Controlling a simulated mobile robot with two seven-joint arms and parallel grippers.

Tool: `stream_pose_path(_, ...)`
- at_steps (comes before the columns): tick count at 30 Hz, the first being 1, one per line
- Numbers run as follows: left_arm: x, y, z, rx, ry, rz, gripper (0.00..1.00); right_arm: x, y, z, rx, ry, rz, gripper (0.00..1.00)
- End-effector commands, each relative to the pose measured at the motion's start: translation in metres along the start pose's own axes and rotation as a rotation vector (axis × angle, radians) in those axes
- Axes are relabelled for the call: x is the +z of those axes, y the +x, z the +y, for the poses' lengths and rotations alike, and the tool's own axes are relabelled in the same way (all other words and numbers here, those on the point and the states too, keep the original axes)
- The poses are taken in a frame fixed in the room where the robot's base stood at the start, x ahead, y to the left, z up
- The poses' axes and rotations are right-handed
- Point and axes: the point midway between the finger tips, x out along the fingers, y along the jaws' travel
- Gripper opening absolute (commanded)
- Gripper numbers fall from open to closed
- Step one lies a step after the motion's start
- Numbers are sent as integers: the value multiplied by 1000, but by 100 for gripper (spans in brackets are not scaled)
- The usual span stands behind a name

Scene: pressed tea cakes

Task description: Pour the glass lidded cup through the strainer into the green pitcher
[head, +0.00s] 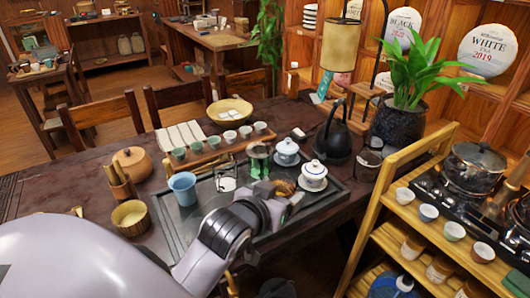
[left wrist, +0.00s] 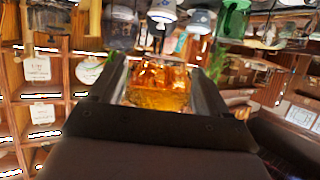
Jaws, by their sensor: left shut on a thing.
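My left gripper (head: 283,194) is over the dark tea tray (head: 205,238), shut on a glass cup with amber liquid. The amber cup (left wrist: 158,82) fills the space between both fingers in the left wrist view; its lid cannot be made out. In the head view only a small brownish part of the cup (head: 284,186) shows. The green pitcher (head: 259,160) stands on the tray just behind the gripper, apart from it; it also shows in the left wrist view (left wrist: 235,20), inverted. I cannot make out the strainer clearly. My right gripper is not in view.
Two white lidded cups (head: 313,176) stand right of the pitcher. A clear glass vessel (head: 226,180) and a blue cup (head: 183,188) stand to its left. A black kettle (head: 331,140) is behind right. A row of small cups (head: 212,142) is behind. The tray's front left is bare.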

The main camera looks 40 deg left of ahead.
Motion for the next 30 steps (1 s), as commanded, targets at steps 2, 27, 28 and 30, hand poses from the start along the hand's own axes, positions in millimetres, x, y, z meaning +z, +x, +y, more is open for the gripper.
stream_pose_path(2,-2,20,-21,-50,-18,6,0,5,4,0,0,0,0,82)
stream_pose_path(27,-36,139,-267,-578,-226,20,0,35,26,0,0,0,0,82)
stream_pose_path(28,-37,141,-272,-589,-230,21,0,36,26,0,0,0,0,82)
stream_pose_path(30,-37,144,-283,-612,-239,21,0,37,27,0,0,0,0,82)
